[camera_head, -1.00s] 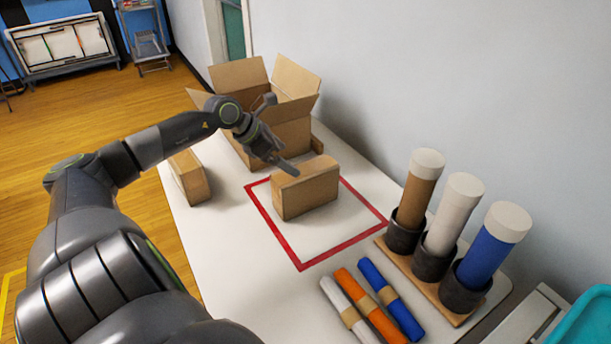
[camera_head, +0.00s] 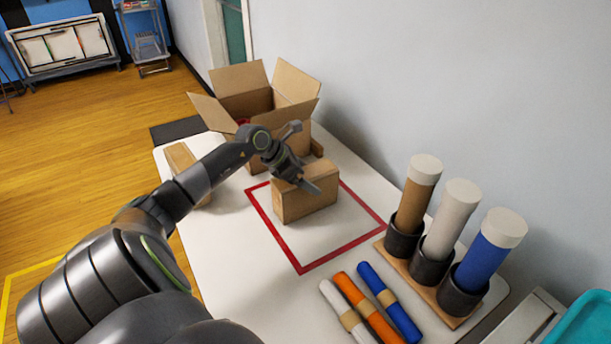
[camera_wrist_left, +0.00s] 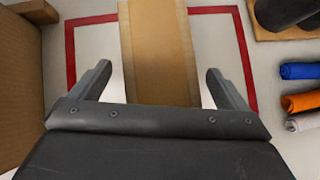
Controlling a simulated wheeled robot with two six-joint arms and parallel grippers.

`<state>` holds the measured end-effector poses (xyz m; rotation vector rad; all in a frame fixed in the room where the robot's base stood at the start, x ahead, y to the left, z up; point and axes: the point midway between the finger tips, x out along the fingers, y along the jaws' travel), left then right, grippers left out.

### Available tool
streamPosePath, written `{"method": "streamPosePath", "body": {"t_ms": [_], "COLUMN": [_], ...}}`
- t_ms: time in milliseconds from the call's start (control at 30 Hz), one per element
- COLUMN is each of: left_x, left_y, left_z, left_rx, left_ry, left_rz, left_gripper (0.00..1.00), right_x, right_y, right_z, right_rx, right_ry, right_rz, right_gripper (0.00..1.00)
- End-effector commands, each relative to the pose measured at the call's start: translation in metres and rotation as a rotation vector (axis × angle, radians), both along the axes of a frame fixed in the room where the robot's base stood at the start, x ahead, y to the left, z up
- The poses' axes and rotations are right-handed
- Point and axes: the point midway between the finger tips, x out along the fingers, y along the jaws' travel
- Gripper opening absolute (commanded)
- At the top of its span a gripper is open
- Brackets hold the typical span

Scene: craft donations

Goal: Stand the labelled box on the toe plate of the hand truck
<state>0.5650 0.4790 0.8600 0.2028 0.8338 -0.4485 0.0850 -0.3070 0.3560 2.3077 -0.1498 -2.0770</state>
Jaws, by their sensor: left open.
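A closed brown cardboard box (camera_head: 306,202) stands inside the red outline on the white table; no label shows on its visible faces. My left gripper (camera_head: 304,180) is open at the top of this box. In the left wrist view the box (camera_wrist_left: 157,45) runs between the two spread fingers of the gripper (camera_wrist_left: 158,78), with a gap on each side. I cannot tell how far the fingertips reach down past its top. No hand truck can be made out. My right gripper is not in view.
A large open carton (camera_head: 281,140) stands close behind the box. A smaller brown box (camera_head: 181,160) is at the table's left edge, partly behind my arm. A dark flat thing (camera_head: 176,130) is beyond the table.

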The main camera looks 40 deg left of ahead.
Motion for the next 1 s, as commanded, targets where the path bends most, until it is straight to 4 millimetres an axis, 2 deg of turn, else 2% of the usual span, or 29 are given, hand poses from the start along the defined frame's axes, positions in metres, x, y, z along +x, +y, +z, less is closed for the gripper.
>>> {"method": "streamPosePath", "body": {"t_ms": [267, 900, 933, 967, 1000], "left_x": [0.0011, 0.0008, 0.0012, 0.0012, 0.0012], "left_y": [-0.0008, -0.0008, -0.0009, -0.0009, -0.001], "left_z": [-0.002, -0.0021, -0.0012, -0.0012, -0.0013], "left_rx": [0.001, 0.0, -0.001, -0.001, -0.001], "left_ry": [0.0, 0.001, -0.001, -0.001, -0.001], "left_rz": [-0.001, -0.001, -0.001, -0.001, -0.001], "left_gripper": [0.96, 0.13, 0.13, 0.06, 0.06], "right_x": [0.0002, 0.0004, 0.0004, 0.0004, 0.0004], "right_y": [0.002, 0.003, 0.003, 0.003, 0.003], "right_z": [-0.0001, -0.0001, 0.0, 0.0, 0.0], "right_rx": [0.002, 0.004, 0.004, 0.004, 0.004], "right_ry": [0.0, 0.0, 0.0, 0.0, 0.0], "right_rz": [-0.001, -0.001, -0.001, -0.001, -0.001], "right_gripper": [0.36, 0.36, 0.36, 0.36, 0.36]}}
